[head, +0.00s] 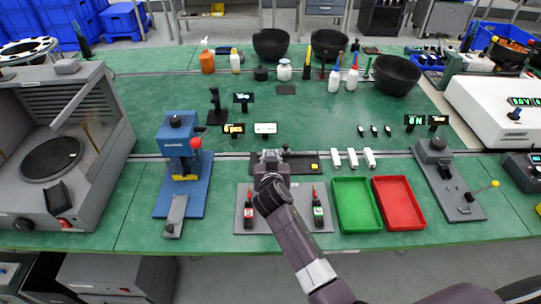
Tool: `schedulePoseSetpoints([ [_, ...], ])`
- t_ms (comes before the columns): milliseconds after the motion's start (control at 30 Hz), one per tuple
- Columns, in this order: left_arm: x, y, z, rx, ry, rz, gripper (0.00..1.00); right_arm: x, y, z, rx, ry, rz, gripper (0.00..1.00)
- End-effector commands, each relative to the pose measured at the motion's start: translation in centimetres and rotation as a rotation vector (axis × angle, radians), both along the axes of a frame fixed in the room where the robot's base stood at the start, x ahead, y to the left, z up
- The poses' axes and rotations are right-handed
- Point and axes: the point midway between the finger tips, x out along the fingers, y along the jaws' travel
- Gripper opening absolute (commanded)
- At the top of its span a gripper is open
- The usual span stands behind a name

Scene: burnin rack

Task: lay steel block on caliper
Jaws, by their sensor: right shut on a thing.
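My right gripper (269,170) reaches in from the bottom right to a dark base plate (298,170) at the middle of the bench. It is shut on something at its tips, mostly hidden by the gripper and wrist. A small grey metal shape (270,155) shows just beyond the fingers; I take the held thing to be the steel block, but its outline is not clear. I cannot pick out the caliper for certain; the dark plate holds a small device with a yellow part (311,166). My left gripper is not in view.
A grey tray (284,222) with two red and green marked tools lies in front. A green tray (356,205) and a red tray (398,203) stand to its right. A blue press (180,150) is at left, a grey fixture (447,180) at right.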

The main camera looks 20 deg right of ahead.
Motion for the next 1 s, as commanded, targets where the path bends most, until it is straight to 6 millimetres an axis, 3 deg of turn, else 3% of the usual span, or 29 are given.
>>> schedulePoseSetpoints([
  [133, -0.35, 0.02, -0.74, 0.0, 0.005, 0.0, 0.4, 0.03, 0.01, -0.68, 0.0, -0.002, 0.0, 0.0],
  [1000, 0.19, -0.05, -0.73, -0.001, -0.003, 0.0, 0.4, 0.02, 0.05, -0.61, 0.0, -0.002, 0.001, 0.0],
])
